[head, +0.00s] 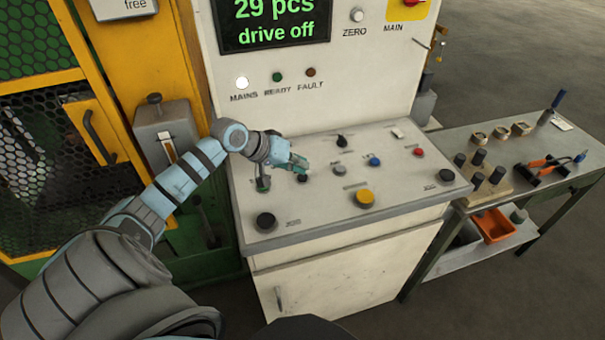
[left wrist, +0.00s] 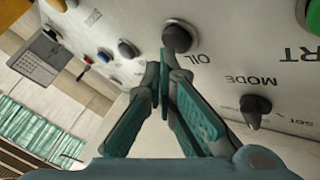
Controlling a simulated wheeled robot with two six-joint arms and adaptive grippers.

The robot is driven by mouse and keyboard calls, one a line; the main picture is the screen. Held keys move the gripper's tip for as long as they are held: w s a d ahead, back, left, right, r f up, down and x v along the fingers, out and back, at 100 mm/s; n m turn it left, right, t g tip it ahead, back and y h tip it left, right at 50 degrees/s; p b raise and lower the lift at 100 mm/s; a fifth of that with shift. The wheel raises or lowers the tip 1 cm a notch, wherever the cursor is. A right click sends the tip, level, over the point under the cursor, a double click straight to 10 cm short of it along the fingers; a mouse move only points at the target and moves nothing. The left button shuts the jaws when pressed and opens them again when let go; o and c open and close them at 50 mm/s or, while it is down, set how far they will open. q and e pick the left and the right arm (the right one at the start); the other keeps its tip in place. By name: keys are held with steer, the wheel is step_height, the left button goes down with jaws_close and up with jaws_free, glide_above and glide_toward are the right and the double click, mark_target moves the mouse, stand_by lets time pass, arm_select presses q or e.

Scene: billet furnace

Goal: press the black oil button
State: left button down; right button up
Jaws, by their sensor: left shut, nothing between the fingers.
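The black oil button (head: 302,178) is a round dark cap on the sloping top of the pale control desk (head: 310,215). In the left wrist view the button (left wrist: 178,36) sits beside the printed word OIL. My left gripper (head: 301,163) is shut and empty, with its tips close over the desk at the button. In the left wrist view the closed fingertips (left wrist: 164,72) point at the button's near edge; I cannot tell whether they touch it. My right gripper is not in view.
A yellow button (head: 366,197) lies nearer. The MODE knob (left wrist: 256,108) stands near my fingers. A side table (head: 520,160) stands right.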

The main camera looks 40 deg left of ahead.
arm_select(q)
steer(key=shift+f, duration=0.45)
stand_by(0.6)
steer(key=shift+r, duration=0.1)
steer(key=shift+r+p, duration=0.8)
steer(key=shift+p, duration=0.3)
step_height(320, 180, up, 5)
steer(key=p, duration=0.6)
steer(key=shift+r, duration=0.1)
stand_by(0.5)
